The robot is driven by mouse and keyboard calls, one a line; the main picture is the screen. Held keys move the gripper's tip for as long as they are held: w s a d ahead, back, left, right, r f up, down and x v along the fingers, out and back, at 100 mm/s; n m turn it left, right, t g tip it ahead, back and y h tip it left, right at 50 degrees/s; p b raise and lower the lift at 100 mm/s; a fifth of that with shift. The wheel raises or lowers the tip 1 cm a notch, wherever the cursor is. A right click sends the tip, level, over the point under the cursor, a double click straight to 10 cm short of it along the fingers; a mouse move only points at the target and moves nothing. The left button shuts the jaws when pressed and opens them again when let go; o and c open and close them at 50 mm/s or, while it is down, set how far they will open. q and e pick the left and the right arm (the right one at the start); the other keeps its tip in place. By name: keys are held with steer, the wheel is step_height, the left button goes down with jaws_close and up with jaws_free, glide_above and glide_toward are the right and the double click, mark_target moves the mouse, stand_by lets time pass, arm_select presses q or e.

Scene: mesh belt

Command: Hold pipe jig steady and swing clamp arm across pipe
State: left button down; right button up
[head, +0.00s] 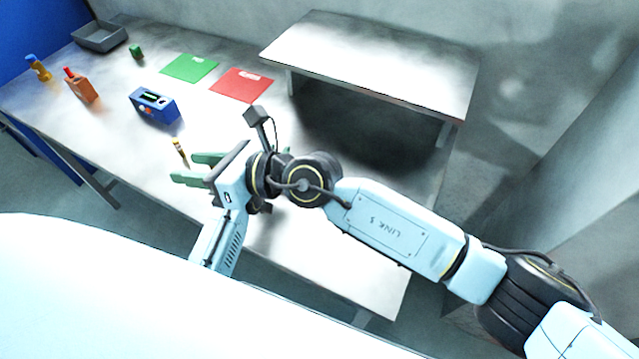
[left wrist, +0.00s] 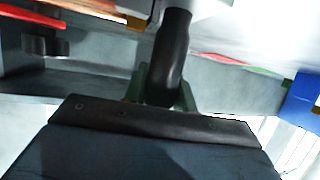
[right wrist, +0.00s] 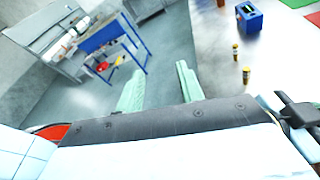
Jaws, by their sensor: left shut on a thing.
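My right gripper (head: 190,170) is open in the head view, its two green fingers apart with nothing seen between them. The open fingers also show in the right wrist view (right wrist: 160,90). In the left wrist view my left gripper (left wrist: 163,95) is shut around a dark cylindrical part (left wrist: 168,65), with a green finger on each side. A pale body (left wrist: 205,12) sits at this part's upper end. I cannot tell whether the part belongs to the pipe jig. In the head view I cannot make out the left fingers. No pipe or clamp arm is clearly visible.
On the table (head: 230,130) are a blue box (head: 155,105), a small yellow-and-black piece (head: 180,148), an orange block (head: 82,88), a green mat (head: 189,68) and a red mat (head: 241,85). A grey tray (head: 100,37) stands far left. A raised shelf (head: 375,62) stands at the back right.

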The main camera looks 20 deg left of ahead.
steer(key=w+d+f+m+t, duration=0.2)
steer(key=w+d+m+t, duration=0.6)
steer(key=t, duration=0.6)
steer(key=s+d+f+m+h, duration=0.1)
steer(key=d+f+m+h, duration=0.3)
steer(key=d+f+h, duration=0.75)
steer(key=shift+t+y, duration=0.3)
steer(key=shift+y, duration=0.55)
steer(key=x, duration=0.4)
steer(key=f+x, duration=0.1)
steer(key=x, duration=0.3)
steer(key=s+a+x, duration=0.1)
steer(key=x, duration=0.3)
steer(key=shift+w+a+f, duration=0.1)
steer(key=shift+w+f, duration=0.1)
steer(key=shift+f, duration=0.05)
